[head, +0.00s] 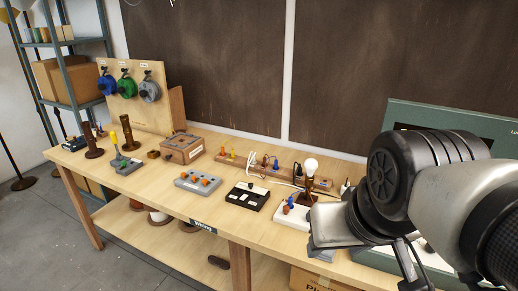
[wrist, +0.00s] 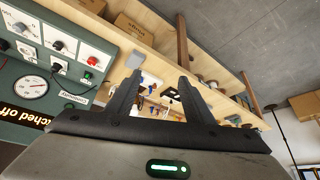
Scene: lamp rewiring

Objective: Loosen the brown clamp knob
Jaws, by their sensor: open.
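I cannot pick out a brown clamp knob for certain in either view. In the head view a lit bulb (head: 311,165) stands on a small brown lamp stand (head: 306,199), beside a white block (head: 290,217) with small blue and orange parts. My gripper (head: 322,236) is at the right of the head view, in front of the lamp stand, and hides part of the bench there. In the wrist view my gripper (wrist: 159,68) has its two dark fingers spread apart with nothing between them. Small bench items show beyond the fingers, too small to identify.
A green panel (wrist: 62,72) with knobs, a dial and a display stands close at the left of the wrist view. The wooden bench (head: 150,192) holds a grey block (head: 197,182), a black block (head: 248,196) and a wooden box (head: 182,148). Its front left edge is mostly clear.

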